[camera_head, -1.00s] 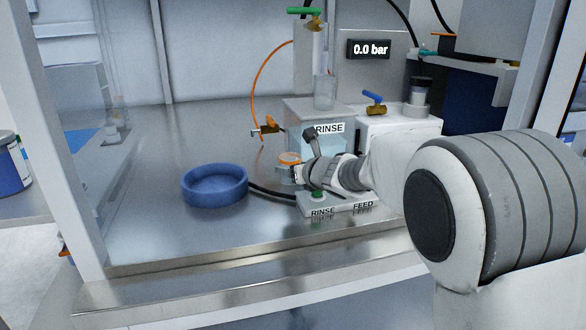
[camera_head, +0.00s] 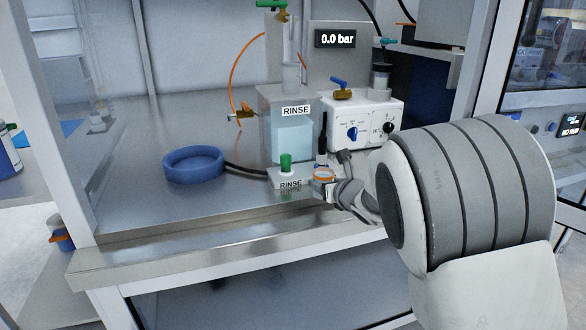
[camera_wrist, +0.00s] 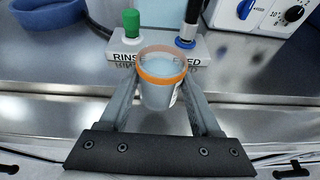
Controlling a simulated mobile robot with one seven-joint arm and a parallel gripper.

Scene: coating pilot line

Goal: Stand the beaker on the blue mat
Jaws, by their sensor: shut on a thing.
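The beaker (camera_wrist: 161,92), a small clear cup with an orange band, is between the fingers of my gripper (camera_wrist: 162,82) in the wrist view. The gripper is shut on it and it looks roughly upright. In the head view the beaker (camera_head: 323,175) is above the front edge of the bench, in front of the rinse and feed button block. A flat blue patch (camera_head: 70,127), which looks like the blue mat, shows at the far left beyond the bench's side panel. It is partly hidden and far from my gripper.
A round blue dish (camera_head: 194,165) stands on the steel bench (camera_head: 150,205). The button block (camera_head: 287,178), the rinse tank (camera_head: 291,120) and a white control box (camera_head: 362,120) stand behind the beaker. A frame post (camera_head: 45,120) rises at the bench's left.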

